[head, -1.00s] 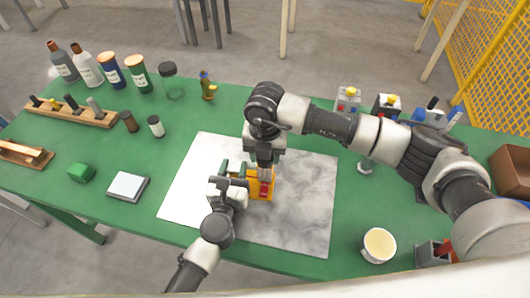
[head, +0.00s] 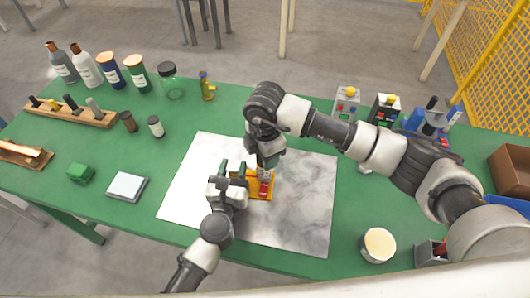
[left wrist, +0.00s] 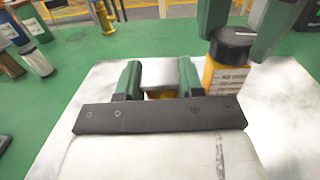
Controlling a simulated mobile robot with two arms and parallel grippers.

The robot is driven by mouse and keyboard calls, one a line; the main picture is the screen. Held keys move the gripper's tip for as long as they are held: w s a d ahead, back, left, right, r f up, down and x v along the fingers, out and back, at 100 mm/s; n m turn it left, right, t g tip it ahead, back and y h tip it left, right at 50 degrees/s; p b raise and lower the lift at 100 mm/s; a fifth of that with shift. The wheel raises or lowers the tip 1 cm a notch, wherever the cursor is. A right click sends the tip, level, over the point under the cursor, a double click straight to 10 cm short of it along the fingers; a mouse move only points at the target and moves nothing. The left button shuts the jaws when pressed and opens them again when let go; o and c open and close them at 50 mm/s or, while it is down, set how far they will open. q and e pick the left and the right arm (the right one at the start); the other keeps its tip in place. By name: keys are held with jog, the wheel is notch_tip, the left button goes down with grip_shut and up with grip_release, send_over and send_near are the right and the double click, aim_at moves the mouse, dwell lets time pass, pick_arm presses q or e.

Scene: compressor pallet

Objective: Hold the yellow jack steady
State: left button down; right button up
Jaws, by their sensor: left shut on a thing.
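The yellow jack (head: 262,192) stands on the pale marbled mat (head: 305,215), with a red part near its front. In the left wrist view, its labelled yellow body with a black cap (left wrist: 227,75) stands right of my left fingers. My left gripper (head: 234,174) is at the jack's left side. In the left wrist view its green fingers (left wrist: 159,82) are shut on a small yellow part with a pale top, low on the jack. My right gripper (head: 267,163) is directly above the jack. Its fingers show apart around the cap; whether they touch it is unclear.
A white pad (head: 127,187) and a green block (head: 80,173) lie left of the mat. Bottles and jars line the back left. A cream-topped cup (head: 378,245) stands at the front right. A brown bin (head: 510,170) is at the far right.

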jog(key=m, duration=0.5)
jog(key=shift+r+m, duration=0.15)
jog(key=shift+m, duration=0.15)
jog(key=m, duration=0.2)
jog(key=shift+m, duration=0.3)
jog(key=shift+a+m, duration=0.25)
jog(key=shift+m, duration=0.45)
jog(key=shift+d+m, duration=0.1)
jog(key=shift+m, duration=1)
jog(key=shift+d, duration=0.1)
jog(key=o, duration=0.9)
